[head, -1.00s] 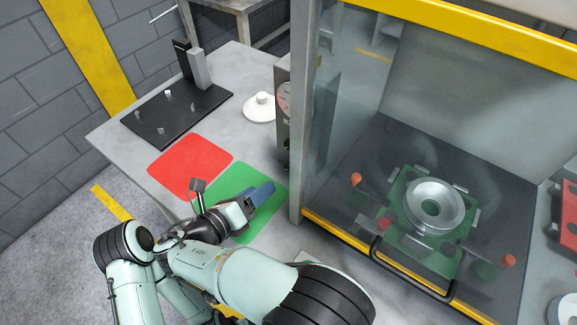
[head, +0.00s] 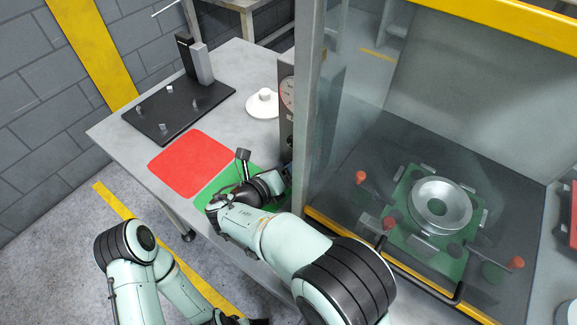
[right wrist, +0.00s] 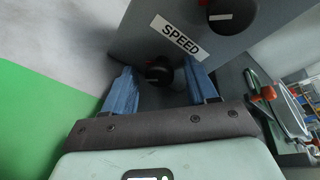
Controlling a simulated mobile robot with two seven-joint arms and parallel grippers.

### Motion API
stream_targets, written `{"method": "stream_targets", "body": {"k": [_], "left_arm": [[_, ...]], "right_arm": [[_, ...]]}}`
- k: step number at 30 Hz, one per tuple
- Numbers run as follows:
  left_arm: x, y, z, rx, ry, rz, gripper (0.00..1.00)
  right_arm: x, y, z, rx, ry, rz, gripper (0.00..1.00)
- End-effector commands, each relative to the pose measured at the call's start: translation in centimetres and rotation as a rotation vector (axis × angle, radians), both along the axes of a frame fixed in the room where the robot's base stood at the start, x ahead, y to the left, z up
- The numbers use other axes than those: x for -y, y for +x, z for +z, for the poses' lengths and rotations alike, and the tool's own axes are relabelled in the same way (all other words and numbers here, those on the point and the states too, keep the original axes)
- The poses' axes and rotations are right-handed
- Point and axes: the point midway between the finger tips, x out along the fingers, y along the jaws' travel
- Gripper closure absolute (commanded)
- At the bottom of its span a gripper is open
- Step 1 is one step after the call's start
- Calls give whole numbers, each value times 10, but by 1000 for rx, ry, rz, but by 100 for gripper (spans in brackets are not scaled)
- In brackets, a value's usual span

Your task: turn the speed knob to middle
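The speed knob (right wrist: 159,71) is a round black knob below the white SPEED label (right wrist: 176,38) on the grey control box, in the right wrist view. My right gripper (right wrist: 158,72) has its blue fingers spread, with the knob between them.
A second black knob (right wrist: 232,14) with a white mark sits above the label. A red mat (head: 192,163) and a green mat (head: 215,190) lie on the table. The glass-fronted enclosure's post (head: 307,120) stands close right of my right gripper. A white lidded disc (head: 263,104) lies behind.

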Motion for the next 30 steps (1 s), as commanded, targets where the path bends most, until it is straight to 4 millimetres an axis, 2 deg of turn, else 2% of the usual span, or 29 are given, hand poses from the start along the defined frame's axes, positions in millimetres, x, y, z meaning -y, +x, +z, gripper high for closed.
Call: {"method": "stream_targets", "body": {"k": [1, 3, 5, 17, 30], "left_arm": [[0, 0, 0, 0, 0, 0, 57], [0, 0, 0, 0, 0, 0, 57], [0, 0, 0, 0, 0, 0, 57], [0, -1, 3, -3, 0, 0, 57], [0, -1, 1, -4, 0, 0, 57]], "right_arm": [[0, 0, 0, 0, 0, 0, 58], [0, 0, 0, 0, 0, 0, 81], [0, 0, 0, 0, 0, 0, 98], [0, -1, 0, 39, 54, 1, 97], [1, -2, -1, 222, 309, 1, 97]]}}
